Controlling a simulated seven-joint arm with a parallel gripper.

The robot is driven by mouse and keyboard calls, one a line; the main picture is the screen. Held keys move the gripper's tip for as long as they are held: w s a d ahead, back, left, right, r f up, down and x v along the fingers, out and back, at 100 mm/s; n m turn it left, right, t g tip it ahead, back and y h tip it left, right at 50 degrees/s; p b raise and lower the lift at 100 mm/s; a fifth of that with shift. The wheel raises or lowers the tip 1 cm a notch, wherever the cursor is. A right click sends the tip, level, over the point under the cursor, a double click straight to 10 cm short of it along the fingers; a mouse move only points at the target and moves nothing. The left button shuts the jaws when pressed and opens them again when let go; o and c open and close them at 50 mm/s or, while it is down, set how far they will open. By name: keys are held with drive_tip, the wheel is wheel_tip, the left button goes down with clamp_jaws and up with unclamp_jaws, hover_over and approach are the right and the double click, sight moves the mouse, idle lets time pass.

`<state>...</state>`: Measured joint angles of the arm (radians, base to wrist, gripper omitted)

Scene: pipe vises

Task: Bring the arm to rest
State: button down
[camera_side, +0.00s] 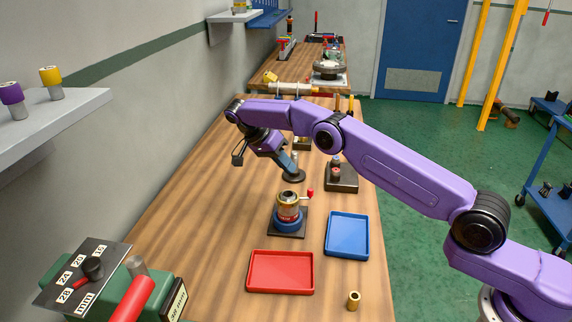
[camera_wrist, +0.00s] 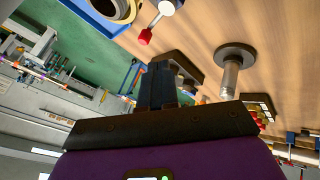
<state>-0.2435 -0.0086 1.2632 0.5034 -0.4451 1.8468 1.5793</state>
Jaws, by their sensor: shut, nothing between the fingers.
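My purple arm reaches across the wooden bench (camera_side: 215,200) in the side view. My gripper (camera_side: 291,166) hangs from its end, tilted down toward the right of the picture. In the wrist view my gripper (camera_wrist: 159,68) shows two dark fingers together, with nothing between them. A round dark base with a silver post (camera_wrist: 235,55) stands near the fingers in the wrist view. In the side view this base (camera_side: 293,176) shows just below the fingertips; I cannot tell whether they touch it.
A vise with a blue base and red-tipped handle (camera_side: 289,212) stands mid-bench. In front are a red tray (camera_side: 280,287), a blue tray (camera_side: 348,254) and a brass piece (camera_side: 353,300). A dark block (camera_side: 341,178) stands right of my gripper. A wall shelf (camera_side: 60,125) juts out left.

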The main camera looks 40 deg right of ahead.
idle(0.3)
drive_tip(key=s+a+r+n+t+y, duration=0.1)
drive_tip(key=s+a+r+n+t, duration=0.1)
drive_tip(key=s+a+r+n, duration=0.4)
drive_tip(key=s+a+r+n+t+y, duration=0.2)
drive_tip(key=s+a+r+n, duration=0.15)
drive_tip(key=s+n, duration=0.5)
drive_tip(key=s+d+n+y, duration=0.1)
drive_tip(key=s+d+n, duration=0.2)
drive_tip(key=s, duration=0.7)
drive_tip(key=s+d+f+n+y, duration=0.1)
drive_tip(key=s+d+n, duration=0.3)
drive_tip(key=s, duration=0.5)
drive_tip(key=s+d+f+n+y, duration=0.1)
drive_tip(key=s+d+n, duration=0.3)
drive_tip(key=s, duration=0.6)
drive_tip(key=shift+s+n+y, duration=0.3)
drive_tip(key=shift+n, duration=0.95)
